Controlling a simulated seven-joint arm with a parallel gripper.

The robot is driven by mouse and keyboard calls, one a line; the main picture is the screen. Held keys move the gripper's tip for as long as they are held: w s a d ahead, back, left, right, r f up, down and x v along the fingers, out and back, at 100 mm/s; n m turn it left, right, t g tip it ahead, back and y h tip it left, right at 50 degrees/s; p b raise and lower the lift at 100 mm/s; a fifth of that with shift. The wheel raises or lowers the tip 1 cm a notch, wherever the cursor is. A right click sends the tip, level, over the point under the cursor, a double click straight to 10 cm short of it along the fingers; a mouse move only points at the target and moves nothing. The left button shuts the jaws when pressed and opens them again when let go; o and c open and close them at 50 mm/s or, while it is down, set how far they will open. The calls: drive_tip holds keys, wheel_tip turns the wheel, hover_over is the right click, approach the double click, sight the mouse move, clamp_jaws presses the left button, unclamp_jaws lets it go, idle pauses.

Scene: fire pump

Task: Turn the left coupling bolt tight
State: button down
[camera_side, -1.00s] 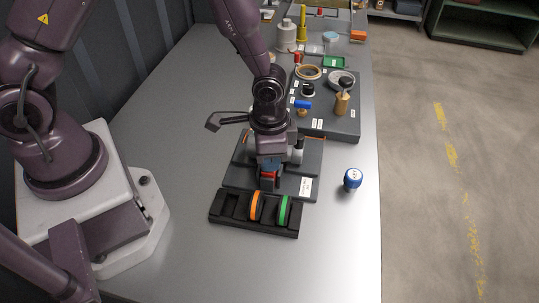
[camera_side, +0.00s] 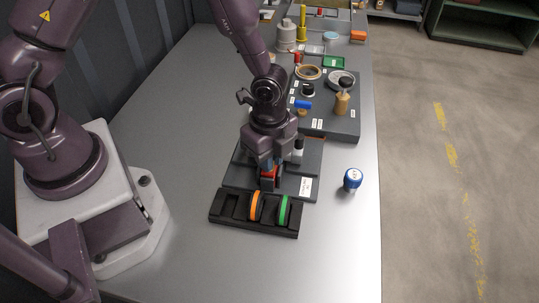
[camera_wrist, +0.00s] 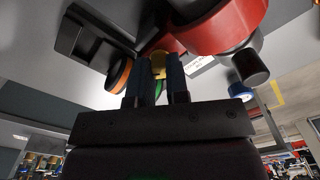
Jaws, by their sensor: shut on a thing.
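The red coupling (camera_wrist: 222,22) fills the upper right of the wrist view. A small part of it shows in the side view (camera_side: 268,173) under my gripper. A brass-yellow bolt (camera_wrist: 159,64) is between the fingertips of my gripper (camera_wrist: 158,80), which is shut on it; I take it for the left coupling bolt. Another bolt with a dark end (camera_wrist: 250,68) sticks out from the red coupling, apart from the fingers. In the side view my gripper (camera_side: 269,180) points down at the coupling on a grey plate (camera_side: 240,181), and hides the bolt it holds.
A black rack (camera_side: 228,220) with an orange ring (camera_side: 255,206) and a green ring (camera_side: 284,210) lies just in front of the plate. A blue-topped part (camera_side: 352,179) stands to the right. A grey board (camera_side: 340,127) with several parts lies behind. The front table is clear.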

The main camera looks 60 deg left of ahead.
drive_tip(key=shift+m, duration=1.7)
drive_tip(key=c, duration=1.1)
unclamp_jaws()
drive_tip(key=shift+r, duration=4)
